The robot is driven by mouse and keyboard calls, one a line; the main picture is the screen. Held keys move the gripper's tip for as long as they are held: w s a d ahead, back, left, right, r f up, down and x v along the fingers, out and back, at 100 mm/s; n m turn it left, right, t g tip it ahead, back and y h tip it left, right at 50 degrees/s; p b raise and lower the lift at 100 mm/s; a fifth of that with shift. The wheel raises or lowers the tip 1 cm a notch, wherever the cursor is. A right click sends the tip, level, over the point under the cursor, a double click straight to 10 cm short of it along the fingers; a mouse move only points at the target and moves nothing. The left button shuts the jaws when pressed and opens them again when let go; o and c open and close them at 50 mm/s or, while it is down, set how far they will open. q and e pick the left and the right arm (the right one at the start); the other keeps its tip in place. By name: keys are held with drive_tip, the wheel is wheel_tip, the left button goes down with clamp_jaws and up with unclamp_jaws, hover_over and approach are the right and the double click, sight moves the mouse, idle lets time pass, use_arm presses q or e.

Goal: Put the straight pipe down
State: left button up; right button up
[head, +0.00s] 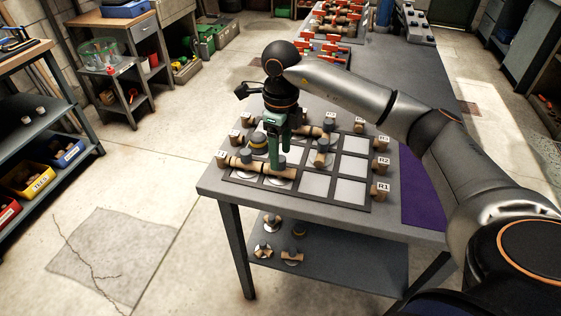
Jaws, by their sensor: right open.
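My right gripper (281,149) reaches down over the left part of a gridded board (316,186) on the grey table. Its green fingers are open, with the tips just above or beside a tan straight pipe piece (262,168). The pipe lies along the board's front left cells; I cannot tell whether the fingers touch it. A dark grey fitting (247,157) stands at its left part. A yellow-banded dark fitting (259,141) sits behind it. Another tan piece with a grey fitting (321,154) stands in the board's middle. My left gripper is not in view.
Labelled tan blocks R1 (381,190), R2 (382,164) and R3 (383,144) stand along the board's right edge. The right-hand cells are bare. A purple mat (421,196) lies right of the board. Orange-handled tools (320,54) lie farther back. Several pieces lie on the lower shelf (336,270).

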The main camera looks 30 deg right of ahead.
wheel_tip(320, 180, up, 7)
drive_tip(key=shift+r, duration=0.15)
drive_tip(key=s+a+f+n+g+y, duration=0.1)
drive_tip(key=s+a+f+y, duration=0.2)
drive_tip(key=a, duration=0.7)
drive_tip(key=s+a+f+g+y, duration=0.1)
drive_tip(key=a+f+y, duration=0.4)
drive_tip(key=a, duration=0.4)
drive_tip(key=s+a+r+m+t+y, duration=0.2)
drive_tip(key=a+r+m+t+y, duration=0.25)
drive_tip(key=a+m+y, duration=0.5)
drive_tip(key=w+d+f+m+t+h, duration=0.1)
drive_tip(key=d+f+m+t+h, duration=0.5)
drive_tip(key=m, duration=0.6)
drive_tip(key=d+f+m+t+h, duration=0.45)
drive_tip(key=f+m+t, duration=0.4)
drive_tip(key=m, duration=0.45)
drive_tip(key=s+d+f+m+g+h, duration=0.4)
drive_tip(key=s+f+m+g, duration=0.2)
drive_tip(key=s+f, duration=0.8)
wheel_tip(320, 180, down, 2)
drive_tip(key=shift+d+m+g, duration=0.15)
drive_tip(key=shift+m+g, duration=0.2)
drive_tip(key=shift+g, duration=0.55)
drive_tip(key=shift+s, duration=0.1)
